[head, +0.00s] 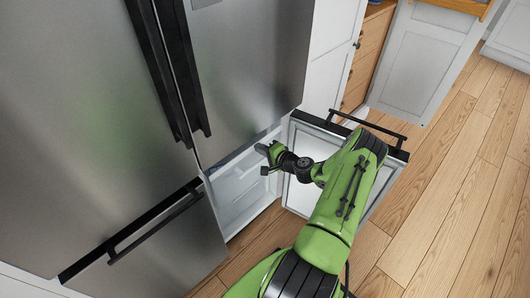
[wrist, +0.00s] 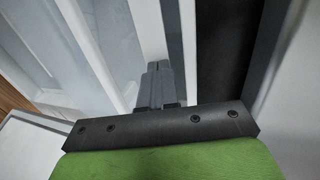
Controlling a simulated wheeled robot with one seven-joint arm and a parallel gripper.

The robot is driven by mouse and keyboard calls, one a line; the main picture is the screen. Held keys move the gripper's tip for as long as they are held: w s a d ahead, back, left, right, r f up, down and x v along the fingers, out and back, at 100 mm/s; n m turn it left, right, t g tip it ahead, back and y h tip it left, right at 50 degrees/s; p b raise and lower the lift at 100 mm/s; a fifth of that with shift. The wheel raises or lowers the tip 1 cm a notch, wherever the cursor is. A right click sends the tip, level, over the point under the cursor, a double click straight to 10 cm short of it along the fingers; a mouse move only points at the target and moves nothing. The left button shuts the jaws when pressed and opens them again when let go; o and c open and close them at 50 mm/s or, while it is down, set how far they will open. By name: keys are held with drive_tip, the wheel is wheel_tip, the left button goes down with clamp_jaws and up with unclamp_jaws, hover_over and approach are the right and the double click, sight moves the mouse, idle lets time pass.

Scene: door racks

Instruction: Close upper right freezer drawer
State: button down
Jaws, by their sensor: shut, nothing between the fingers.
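The steel fridge (head: 245,60) has its lower right freezer door (head: 300,165) swung open to the right. The white freezer interior (head: 238,190) shows behind the opening. My gripper (head: 262,155) is at the upper part of this opening, between the interior and the open door. In the wrist view its fingers (wrist: 153,85) are together and empty, close to pale translucent panels (wrist: 95,50) with white edges. I cannot tell whether the fingers touch them. The upper right drawer cannot be made out clearly, and I cannot tell how far out it stands.
The lower left freezer door (head: 165,250) is closed, with a dark bar handle (head: 155,228). The open door carries a dark handle (head: 365,125), and my arm passes over this door. White cabinets (head: 425,60) stand behind. Wooden floor (head: 450,200) is clear at the right.

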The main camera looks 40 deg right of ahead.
drive_tip(key=w+b, duration=0.1)
drive_tip(key=w, duration=0.3)
drive_tip(key=shift+w, duration=0.25)
